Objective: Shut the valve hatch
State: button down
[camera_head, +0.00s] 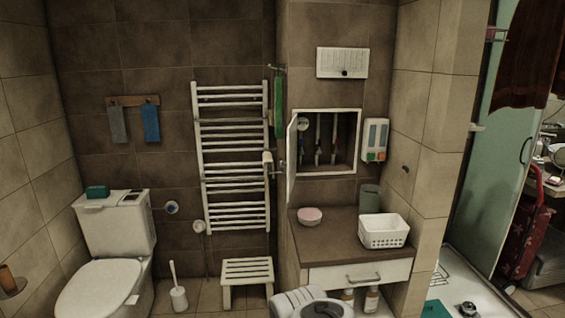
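The valve hatch is a small white-framed wall recess above the counter. Its white door (292,159) is hinged on the left side and stands wide open, seen nearly edge-on, swung out toward the room. A small handle or latch shows at the door's outer side. Inside the open recess (345,141) are several pipes with blue and red valve parts. My gripper's fingers are not visible. Only white rounded parts, which seem to be my arm, show at the bottom edge in front of the drawer.
Below the hatch, a brown counter (331,243) holds a pink-lidded bowl (310,215), a white basket (383,232) and a grey-green cup (370,197). A towel rail (232,157) is left of the door. A soap dispenser (375,139) hangs at right. A stool (247,270) stands below.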

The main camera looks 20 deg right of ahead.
aim_at(288, 154)
jog(key=u, duration=0.85)
jog(key=i, duration=1)
jog(key=z, duration=2.25)
jog(key=k, duration=0.25)
jog(key=u, duration=1.8)
jog(key=i, duration=1.15)
